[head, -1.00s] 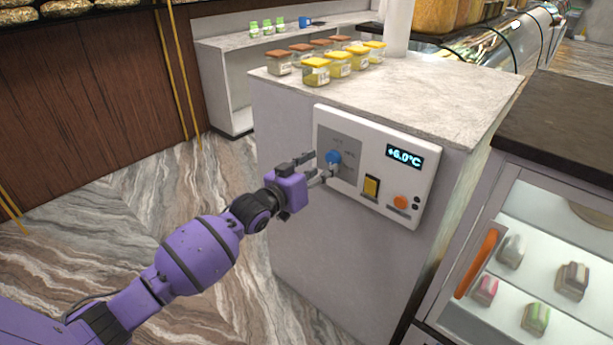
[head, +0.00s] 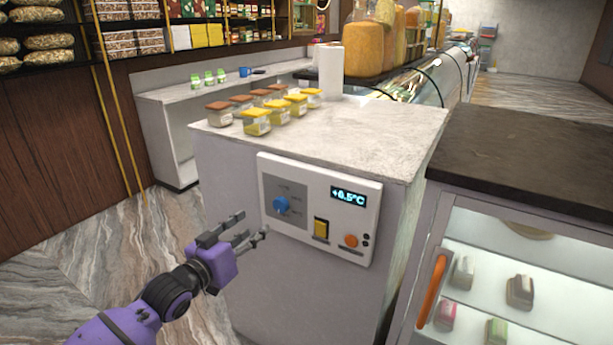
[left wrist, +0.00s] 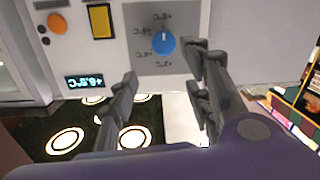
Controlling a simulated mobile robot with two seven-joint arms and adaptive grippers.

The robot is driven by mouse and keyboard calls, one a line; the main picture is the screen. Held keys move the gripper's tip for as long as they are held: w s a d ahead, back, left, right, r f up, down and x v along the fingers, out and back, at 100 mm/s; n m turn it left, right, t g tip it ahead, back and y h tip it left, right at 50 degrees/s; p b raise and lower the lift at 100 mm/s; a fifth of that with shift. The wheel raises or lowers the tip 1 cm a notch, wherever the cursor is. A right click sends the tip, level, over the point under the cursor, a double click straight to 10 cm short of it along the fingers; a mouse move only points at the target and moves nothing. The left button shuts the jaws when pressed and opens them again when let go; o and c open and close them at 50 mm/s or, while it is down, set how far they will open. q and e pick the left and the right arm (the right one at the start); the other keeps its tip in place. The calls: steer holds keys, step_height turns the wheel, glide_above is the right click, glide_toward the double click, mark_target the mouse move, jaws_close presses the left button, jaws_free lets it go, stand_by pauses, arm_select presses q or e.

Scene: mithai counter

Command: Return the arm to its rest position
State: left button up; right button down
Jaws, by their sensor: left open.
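My left gripper (head: 252,224) is open and empty, in front of the white control panel (head: 290,236), to the lower left of its blue dial (head: 281,206). The fingers are apart from the dial in the head view. My purple left arm (head: 120,325) comes in from the lower left. In the left wrist view the blue dial (left wrist: 164,42) shows beyond the open fingers, with nothing between them. The lit temperature display (head: 348,196) has small digits that I cannot read surely. My right gripper is not in view.
The panel is on the front of a marble-topped counter (head: 375,130) bearing several jars (head: 257,122) and a white roll (head: 330,72). A glass-fronted case with an orange handle (head: 432,291) stands at the right. Open marble floor (head: 110,250) lies at the left.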

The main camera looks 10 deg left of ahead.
arm_select(q)
steer(key=s+d+f+m+g+y+p, duration=0.1)
steer(key=s+d+f+g+y+p, duration=0.15)
steer(key=s+f, duration=1.05)
steer(key=s+d+f+g+y+p, duration=0.1)
steer(key=s+d+f+g+y, duration=0.15)
steer(key=s+f, duration=1.05)
steer(key=s+d+f+n+g+p, duration=0.1)
steer(key=s+f+n+g, duration=0.1)
steer(key=s, duration=1.6)
steer(key=shift+f+g, duration=0.4)
steer(key=shift+f, duration=0.25)
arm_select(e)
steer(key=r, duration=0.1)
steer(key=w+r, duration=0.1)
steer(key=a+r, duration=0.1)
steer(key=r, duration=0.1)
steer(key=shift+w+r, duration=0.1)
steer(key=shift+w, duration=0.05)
